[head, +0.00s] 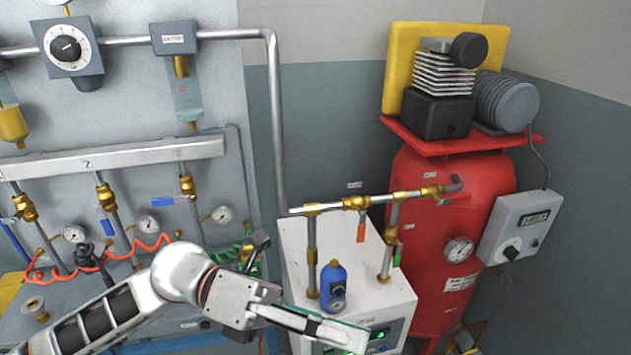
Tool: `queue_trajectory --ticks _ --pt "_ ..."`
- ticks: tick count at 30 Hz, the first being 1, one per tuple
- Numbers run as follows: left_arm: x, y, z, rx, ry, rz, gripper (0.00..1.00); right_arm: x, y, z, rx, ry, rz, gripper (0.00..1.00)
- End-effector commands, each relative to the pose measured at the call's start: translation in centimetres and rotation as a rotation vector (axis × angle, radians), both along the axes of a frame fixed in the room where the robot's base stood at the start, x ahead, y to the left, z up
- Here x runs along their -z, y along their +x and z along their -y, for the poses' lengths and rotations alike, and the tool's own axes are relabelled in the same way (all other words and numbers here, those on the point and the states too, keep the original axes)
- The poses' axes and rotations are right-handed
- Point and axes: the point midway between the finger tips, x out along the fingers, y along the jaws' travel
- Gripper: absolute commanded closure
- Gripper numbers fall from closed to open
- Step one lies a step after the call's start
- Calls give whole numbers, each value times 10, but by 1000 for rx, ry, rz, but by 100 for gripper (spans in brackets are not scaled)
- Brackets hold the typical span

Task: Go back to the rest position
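My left arm comes in from the lower left, and my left gripper (322,328) points right, in front of the white cabinet. I see its fingers nearly edge-on, so I cannot tell whether a gap lies between them. No held thing shows at the fingertips. My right gripper is not in view.
The white cabinet (290,265) carries brass-fitted pipes and a blue bottle-shaped unit (333,287) close behind my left gripper. A red tank (425,230) with a compressor and a grey control box (520,228) stands right. The panel at left has a red coiled hose (140,250), a green coiled hose (228,255) and several gauges.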

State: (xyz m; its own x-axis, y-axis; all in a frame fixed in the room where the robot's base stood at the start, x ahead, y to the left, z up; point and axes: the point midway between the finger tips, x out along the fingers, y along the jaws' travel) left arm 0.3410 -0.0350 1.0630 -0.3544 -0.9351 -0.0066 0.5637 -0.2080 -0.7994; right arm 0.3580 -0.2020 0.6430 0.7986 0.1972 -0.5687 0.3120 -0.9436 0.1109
Motion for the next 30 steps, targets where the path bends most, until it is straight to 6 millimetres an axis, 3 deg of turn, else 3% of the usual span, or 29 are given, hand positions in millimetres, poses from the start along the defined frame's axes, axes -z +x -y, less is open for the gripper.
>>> queue_trajectory --ticks 3,6,11,15,20,25,30 --pt "-17 23 8 -131 -162 -235 68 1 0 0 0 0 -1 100" --pt "-22 53 3 -256 -282 -440 68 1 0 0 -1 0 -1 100" --pt "1 108 -25 -476 -444 -789 68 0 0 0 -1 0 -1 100" --pt "58 148 -64 -686 -556 -1112 68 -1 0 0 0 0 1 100" --pt "152 163 -117 -931 -648 -1474 68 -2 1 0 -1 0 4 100" --pt "257 139 -167 -1164 -700 -1804 68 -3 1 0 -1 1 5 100" --pt "346 87 -206 -1366 -725 -2078 68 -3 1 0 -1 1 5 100"
